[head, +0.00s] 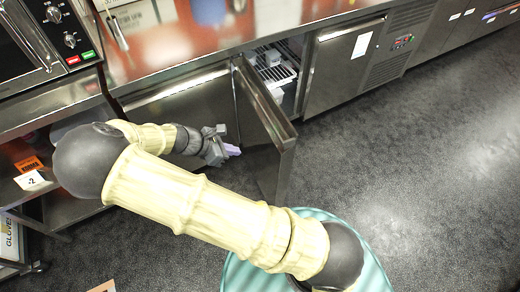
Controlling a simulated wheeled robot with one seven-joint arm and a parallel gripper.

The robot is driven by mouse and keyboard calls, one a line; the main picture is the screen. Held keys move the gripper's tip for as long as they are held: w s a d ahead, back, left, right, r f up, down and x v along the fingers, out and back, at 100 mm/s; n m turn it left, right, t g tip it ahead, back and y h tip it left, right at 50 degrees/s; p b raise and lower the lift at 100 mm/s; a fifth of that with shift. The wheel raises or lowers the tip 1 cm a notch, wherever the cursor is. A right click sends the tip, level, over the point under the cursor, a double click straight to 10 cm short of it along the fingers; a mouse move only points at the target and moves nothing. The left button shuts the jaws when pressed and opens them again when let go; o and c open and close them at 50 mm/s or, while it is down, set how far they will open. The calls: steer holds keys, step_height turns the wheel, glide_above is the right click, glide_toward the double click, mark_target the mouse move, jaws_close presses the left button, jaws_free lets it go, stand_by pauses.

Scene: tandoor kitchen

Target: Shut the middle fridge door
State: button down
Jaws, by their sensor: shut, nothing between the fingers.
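The middle fridge door (264,125) is a dark steel panel standing open, swung out from the counter front into the aisle. Behind it the fridge opening shows a wire shelf (278,72) with pale containers on it. My gripper (232,150) is shut and empty. It is on the left side of the door, close to its face; I cannot tell whether it touches. My arm reaches across the lower left of the view and hides part of the counter front.
A shut fridge door (342,65) is right of the opening, with a vent and control panel (402,42) beyond. Another closed door front (180,100) is to the left. An oven (40,35) stands on the counter at upper left. The dark floor (420,180) at right is clear.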

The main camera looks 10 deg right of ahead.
steer(key=b, duration=0.1)
glide_toward(272, 152)
step_height(272, 152, down, 4)
steer(key=d, duration=0.3)
steer(key=shift+w+d, duration=0.2)
steer(key=shift+w+d+f, duration=0.1)
steer(key=shift+w+d, duration=0.05)
steer(key=shift+d, duration=0.1)
